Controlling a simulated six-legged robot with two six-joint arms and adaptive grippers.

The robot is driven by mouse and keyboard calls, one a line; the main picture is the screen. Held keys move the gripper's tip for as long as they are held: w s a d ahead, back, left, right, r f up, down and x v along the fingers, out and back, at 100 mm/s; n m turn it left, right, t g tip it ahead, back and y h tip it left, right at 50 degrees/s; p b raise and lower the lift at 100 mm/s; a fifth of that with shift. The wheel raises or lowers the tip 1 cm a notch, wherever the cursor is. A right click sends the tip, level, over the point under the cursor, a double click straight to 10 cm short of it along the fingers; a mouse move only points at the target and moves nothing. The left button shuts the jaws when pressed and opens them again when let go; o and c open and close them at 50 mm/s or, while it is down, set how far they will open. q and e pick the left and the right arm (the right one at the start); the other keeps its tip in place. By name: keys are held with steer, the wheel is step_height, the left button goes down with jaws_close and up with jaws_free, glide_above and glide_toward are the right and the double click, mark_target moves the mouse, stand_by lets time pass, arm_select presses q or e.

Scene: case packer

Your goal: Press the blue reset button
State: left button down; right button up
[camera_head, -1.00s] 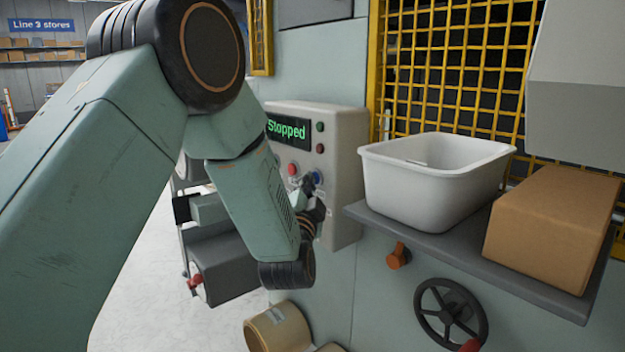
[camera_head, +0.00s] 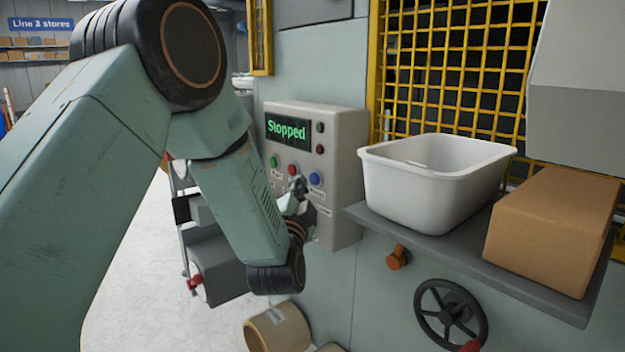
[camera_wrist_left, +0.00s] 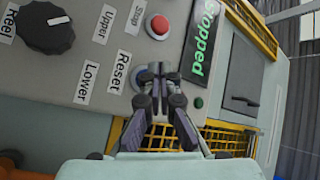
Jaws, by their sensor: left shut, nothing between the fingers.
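The blue reset button (camera_head: 316,179) is on the front of a light grey control box (camera_head: 346,150), right of a red button (camera_head: 293,169). My left gripper (camera_head: 298,184) is shut and empty in front of the panel, just left of the blue button in the head view. In the left wrist view, the fingertips (camera_wrist_left: 154,72) partly hide the blue button (camera_wrist_left: 138,77) beside the "Reset" label (camera_wrist_left: 119,72). I cannot tell whether they touch it. The display (camera_head: 288,131) reads "Stopped". My right gripper is not in view.
A green button (camera_head: 273,161) is at the panel's left. A white tub (camera_head: 430,195) and a cardboard box (camera_head: 550,228) stand on a grey shelf (camera_head: 450,248) to the right. An orange knob (camera_head: 398,257) and black handwheel (camera_head: 450,310) are below.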

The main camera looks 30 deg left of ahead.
arm_select(q)
steer(key=shift+s, duration=0.15)
steer(key=s, duration=0.1)
steer(key=s+a+p, duration=0.1)
steer(key=s, duration=0.2)
steer(key=shift+s+a+p, duration=0.2)
steer(key=shift+a+p, duration=0.1)
steer(key=shift+a, duration=0.1)
stand_by(0.9)
